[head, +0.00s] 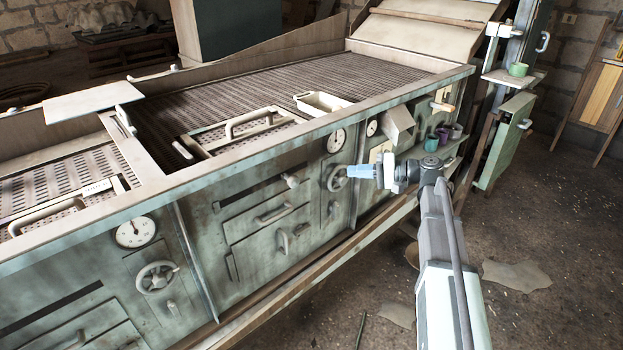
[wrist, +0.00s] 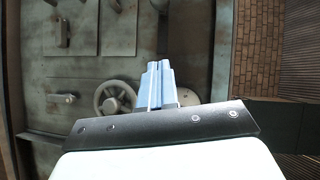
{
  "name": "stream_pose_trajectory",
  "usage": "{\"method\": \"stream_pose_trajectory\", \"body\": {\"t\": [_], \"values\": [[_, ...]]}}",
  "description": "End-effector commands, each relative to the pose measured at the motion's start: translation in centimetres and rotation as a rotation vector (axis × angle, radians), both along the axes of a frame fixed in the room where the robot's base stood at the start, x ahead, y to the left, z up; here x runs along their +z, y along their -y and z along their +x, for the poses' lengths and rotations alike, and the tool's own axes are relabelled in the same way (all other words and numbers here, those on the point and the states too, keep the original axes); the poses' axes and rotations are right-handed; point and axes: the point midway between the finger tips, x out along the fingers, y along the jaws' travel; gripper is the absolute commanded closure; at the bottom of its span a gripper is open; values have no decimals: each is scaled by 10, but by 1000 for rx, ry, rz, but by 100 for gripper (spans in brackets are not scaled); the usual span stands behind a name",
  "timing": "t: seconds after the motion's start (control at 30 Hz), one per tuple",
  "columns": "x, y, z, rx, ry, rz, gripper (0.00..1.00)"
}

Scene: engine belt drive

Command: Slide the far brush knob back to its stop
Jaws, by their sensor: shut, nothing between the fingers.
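A pale round knob (head: 291,181) stands out from the far front panel, close to the right end of a dark horizontal slot (head: 262,188). It looks like the far brush knob, but no label shows this. My gripper (head: 350,171) has its blue fingers shut and empty, pointing left, to the right of the knob and apart from it. The fingers overlap a handwheel (head: 336,178) in the head view; I cannot tell whether they touch it. In the wrist view the closed fingers (wrist: 158,80) stand beside the handwheel (wrist: 113,98).
Below the slot are a drawer handle (head: 273,214) and a latch (head: 283,243). A round gauge (head: 336,140) sits above the handwheel. Several cups (head: 431,143) stand on a side shelf to the right. The floor in front of the machine is mostly clear.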

Motion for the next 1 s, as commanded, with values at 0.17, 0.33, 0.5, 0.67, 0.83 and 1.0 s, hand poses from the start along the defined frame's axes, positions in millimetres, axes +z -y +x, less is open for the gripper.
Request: {"method": "stream_pose_trajectory", "body": {"t": [0.17, 0.33, 0.5, 0.67, 0.83, 1.0], "values": [[5, -6, -8, 43, 17, 26, 100], [2, -23, -5, 43, 19, 24, 100], [-2, -51, -1, 42, 19, 23, 100], [-6, -79, 3, 43, 19, 23, 100], [-10, -106, 3, 42, 19, 22, 100], [-14, -121, -11, 40, 19, 23, 100]]}}
